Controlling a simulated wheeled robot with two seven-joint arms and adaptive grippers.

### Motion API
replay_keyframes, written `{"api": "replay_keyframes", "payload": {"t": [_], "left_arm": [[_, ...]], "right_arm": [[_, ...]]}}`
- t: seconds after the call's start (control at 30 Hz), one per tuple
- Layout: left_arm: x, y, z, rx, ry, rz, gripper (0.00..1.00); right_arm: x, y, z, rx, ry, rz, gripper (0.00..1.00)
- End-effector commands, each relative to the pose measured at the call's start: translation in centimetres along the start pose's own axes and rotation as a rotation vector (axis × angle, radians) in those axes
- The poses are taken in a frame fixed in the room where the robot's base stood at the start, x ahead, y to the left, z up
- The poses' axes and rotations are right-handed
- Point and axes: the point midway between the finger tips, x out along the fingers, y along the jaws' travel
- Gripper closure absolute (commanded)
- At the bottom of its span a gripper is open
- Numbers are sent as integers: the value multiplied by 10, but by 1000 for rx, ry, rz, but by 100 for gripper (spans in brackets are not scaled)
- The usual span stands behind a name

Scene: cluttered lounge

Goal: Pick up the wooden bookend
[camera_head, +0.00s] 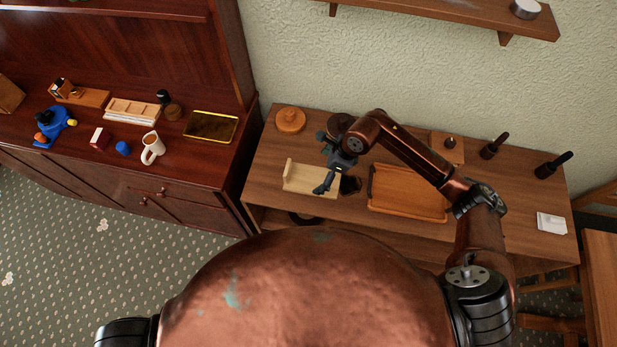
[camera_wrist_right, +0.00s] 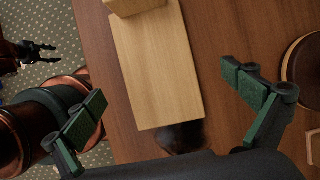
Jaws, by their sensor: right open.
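The wooden bookend (camera_head: 308,178) is a pale L-shaped piece on the wooden sideboard, left of the brown tray. Its flat board lies on the top and its short upright stands at the left end. In the right wrist view the board (camera_wrist_right: 158,70) runs between the fingers, with the upright at the top edge, partly cut off. My right gripper (camera_head: 322,162) is open and empty above the bookend, hiding part of its right end. In its wrist view the open fingers (camera_wrist_right: 165,110) stand wide on either side. My left gripper (camera_wrist_right: 38,53) shows small at the left, apparently open.
The brown tray (camera_head: 405,192) lies right of the bookend. A round wooden item (camera_head: 291,120) and a dark disc (camera_head: 341,125) stand behind it. A dark shape (camera_wrist_right: 182,137) lies at the board's near end. A cluttered cabinet stands left, with a mug (camera_head: 152,148).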

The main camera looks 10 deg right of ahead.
Motion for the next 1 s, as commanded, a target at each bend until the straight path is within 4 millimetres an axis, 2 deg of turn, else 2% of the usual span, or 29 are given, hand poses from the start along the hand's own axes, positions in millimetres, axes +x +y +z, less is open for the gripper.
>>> {"api": "replay_keyframes", "payload": {"t": [0.3, 0.63, 1.0], "left_arm": [[-4, -1, -2, 1, 2, -1, 60], [-4, -2, -6, 2, 8, -2, 60], [-4, -2, -7, 2, 8, -1, 60]], "right_arm": [[43, 6, 1, 0, -3, 3, 0], [49, 5, 2, -4, -3, 1, 1], [49, 6, 2, -4, -3, 2, 26]]}}
